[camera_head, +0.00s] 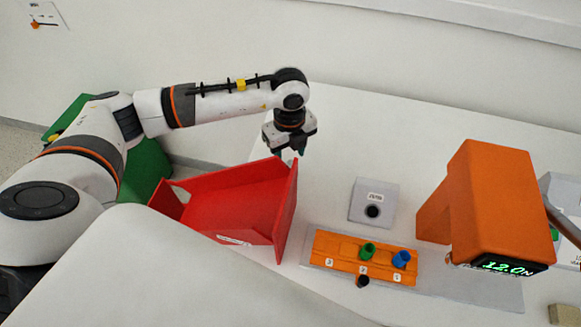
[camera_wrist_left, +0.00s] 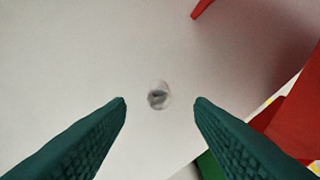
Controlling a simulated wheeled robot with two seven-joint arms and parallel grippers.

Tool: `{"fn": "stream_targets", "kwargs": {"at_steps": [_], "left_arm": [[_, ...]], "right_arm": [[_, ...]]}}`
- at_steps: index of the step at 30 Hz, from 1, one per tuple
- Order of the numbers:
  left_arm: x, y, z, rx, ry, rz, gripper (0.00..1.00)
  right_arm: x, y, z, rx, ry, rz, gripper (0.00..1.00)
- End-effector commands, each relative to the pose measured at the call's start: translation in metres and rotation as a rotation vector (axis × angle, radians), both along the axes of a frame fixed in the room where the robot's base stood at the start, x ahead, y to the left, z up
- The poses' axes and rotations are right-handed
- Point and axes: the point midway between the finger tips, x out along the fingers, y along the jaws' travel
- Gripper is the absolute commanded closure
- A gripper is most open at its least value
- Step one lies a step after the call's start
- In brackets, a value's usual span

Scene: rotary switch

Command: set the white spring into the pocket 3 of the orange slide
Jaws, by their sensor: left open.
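The orange slide (camera_head: 335,245) lies flat at the front of the table, with pockets labelled 3, 2 and 1 from left to right. Pocket 3 looks empty. A green piece (camera_head: 367,250) stands by pocket 2 and a blue piece (camera_head: 401,259) by pocket 1. My left gripper (camera_head: 290,153) points down behind the red bin, open and empty. In the left wrist view a small pale, round thing (camera_wrist_left: 158,95), probably the white spring, lies between and beyond the open green fingertips (camera_wrist_left: 160,103), apart from them. I cannot make it out in the head view. My right gripper is out of view.
An orange press-like station (camera_head: 490,200) with a lit display stands at the right. The back of the table is clear.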

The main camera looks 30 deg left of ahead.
Motion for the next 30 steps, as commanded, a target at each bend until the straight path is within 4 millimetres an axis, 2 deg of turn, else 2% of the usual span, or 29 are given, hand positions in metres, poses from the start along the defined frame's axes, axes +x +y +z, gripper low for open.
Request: {"fn": "stream_targets", "kwargs": {"at_steps": [5,9,18,27,30], "left_arm": [[-0.001,-0.002,-0.024,0.002,0.005,-0.001,0.52],[0.000,-0.002,-0.043,0.002,0.003,0.001,0.52],[0.000,-0.002,-0.049,0.001,0.000,-0.001,0.52],[0.001,-0.002,-0.049,0.000,0.000,-0.001,1.00],[0.001,-0.002,-0.048,0.000,0.000,-0.001,1.00]], "right_arm": [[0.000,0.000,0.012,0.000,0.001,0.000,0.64],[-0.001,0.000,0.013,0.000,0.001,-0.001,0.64],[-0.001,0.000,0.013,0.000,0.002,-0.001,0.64],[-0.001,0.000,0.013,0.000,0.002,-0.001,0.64],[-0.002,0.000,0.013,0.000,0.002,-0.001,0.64]]}}
